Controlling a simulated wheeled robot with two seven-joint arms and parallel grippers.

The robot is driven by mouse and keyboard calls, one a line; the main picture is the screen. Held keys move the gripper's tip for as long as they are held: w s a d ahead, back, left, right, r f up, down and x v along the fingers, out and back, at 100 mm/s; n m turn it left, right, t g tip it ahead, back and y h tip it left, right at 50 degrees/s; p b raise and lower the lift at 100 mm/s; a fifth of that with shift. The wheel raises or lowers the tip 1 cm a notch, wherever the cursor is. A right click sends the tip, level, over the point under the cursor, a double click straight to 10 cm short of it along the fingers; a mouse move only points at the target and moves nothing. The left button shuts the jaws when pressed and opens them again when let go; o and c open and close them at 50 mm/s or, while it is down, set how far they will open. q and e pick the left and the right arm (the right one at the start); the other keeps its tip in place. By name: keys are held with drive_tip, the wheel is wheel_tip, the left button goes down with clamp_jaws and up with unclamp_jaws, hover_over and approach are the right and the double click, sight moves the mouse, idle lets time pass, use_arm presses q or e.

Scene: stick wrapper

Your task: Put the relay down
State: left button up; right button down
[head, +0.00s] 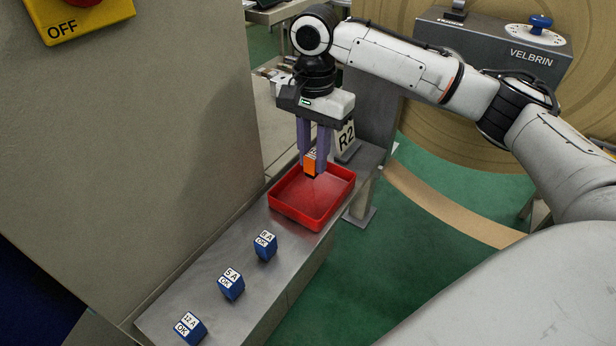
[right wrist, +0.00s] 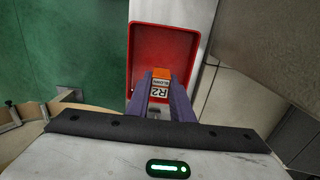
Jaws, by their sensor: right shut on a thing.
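An orange relay (head: 310,161) with a white label is held between the fingers of my right gripper (head: 314,165), which is shut on it. It hangs above the far part of a red tray (head: 293,218) on the metal bench. In the right wrist view the relay (right wrist: 161,76) sits between the purple fingertips of the gripper (right wrist: 161,88), over the near end of the tray (right wrist: 134,60). The wrist view shows "R2" on a white face near the fingers. The tray looks empty otherwise. I cannot tell whether the relay touches the tray floor. My left gripper is not in view.
Blue relays marked OK stand on the bench in front of the tray: 6 A (head: 265,245), 5 A (head: 231,284) and 12 A (head: 189,328). An R2 sign (head: 346,140) stands behind the tray. A beige cabinet wall (head: 150,130) rises left of the narrow bench (head: 255,290).

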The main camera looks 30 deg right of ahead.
sight(313, 178)
wheel_tip(313, 178, down, 2)
drive_tip(key=shift+s+f, duration=0.1)
drive_tip(key=shift+s, duration=0.05)
wheel_tip(313, 178, down, 4)
drive_tip(key=shift+r, duration=0.1)
drive_tip(key=c, duration=1.6)
unclamp_jaws()
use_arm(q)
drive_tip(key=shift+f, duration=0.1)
use_arm(e)
drive_tip(key=shift+o, duration=0.2)
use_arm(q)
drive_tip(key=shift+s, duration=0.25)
use_arm(e)
wheel_tip(313, 178, up, 12)
